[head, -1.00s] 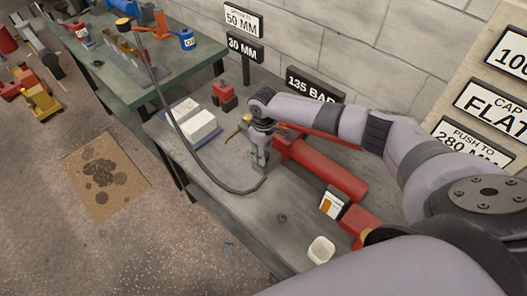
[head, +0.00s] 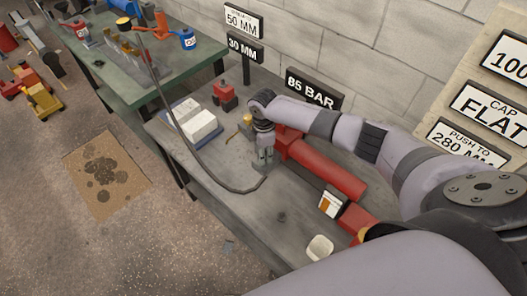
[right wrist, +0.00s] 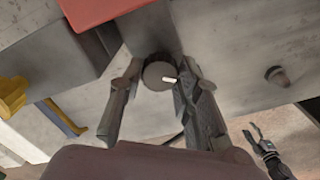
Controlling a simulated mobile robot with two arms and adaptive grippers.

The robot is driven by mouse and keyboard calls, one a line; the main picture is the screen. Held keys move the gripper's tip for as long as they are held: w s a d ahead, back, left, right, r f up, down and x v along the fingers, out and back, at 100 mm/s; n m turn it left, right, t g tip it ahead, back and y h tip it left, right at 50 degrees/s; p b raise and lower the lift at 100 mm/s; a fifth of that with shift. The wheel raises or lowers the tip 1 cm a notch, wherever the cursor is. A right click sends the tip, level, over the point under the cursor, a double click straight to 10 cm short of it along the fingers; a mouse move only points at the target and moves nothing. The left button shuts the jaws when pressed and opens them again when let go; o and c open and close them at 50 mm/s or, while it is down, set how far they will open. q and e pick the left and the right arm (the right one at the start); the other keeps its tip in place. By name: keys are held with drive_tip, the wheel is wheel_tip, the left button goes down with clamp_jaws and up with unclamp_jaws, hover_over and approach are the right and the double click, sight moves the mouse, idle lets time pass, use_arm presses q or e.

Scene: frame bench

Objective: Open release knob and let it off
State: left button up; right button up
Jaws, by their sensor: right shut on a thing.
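The release knob, a small round dark-grey knob with a white mark (right wrist: 158,76), sits between the fingers of my right gripper (right wrist: 156,88) in the right wrist view. The fingers are closed on its sides. In the head view, my right gripper (head: 265,160) points down beside the left end of the red pump cylinder (head: 328,168) and hides the knob. A pressure sign (head: 313,88) behind the arm reads 85 BAR. A dark claw-like shape (right wrist: 265,146) at the lower right of the right wrist view looks like my left gripper, too small to read its opening.
A dark hose (head: 187,145) curves along the grey bench (head: 255,228) to near my right gripper. Signs stand along the wall.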

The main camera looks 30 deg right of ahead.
drive_tip(key=n, duration=0.4)
drive_tip(key=shift+n, duration=0.4)
idle(0.4)
drive_tip(key=o, duration=1.1)
drive_tip(key=shift+o, duration=0.2)
wheel_tip(320, 180, up, 12)
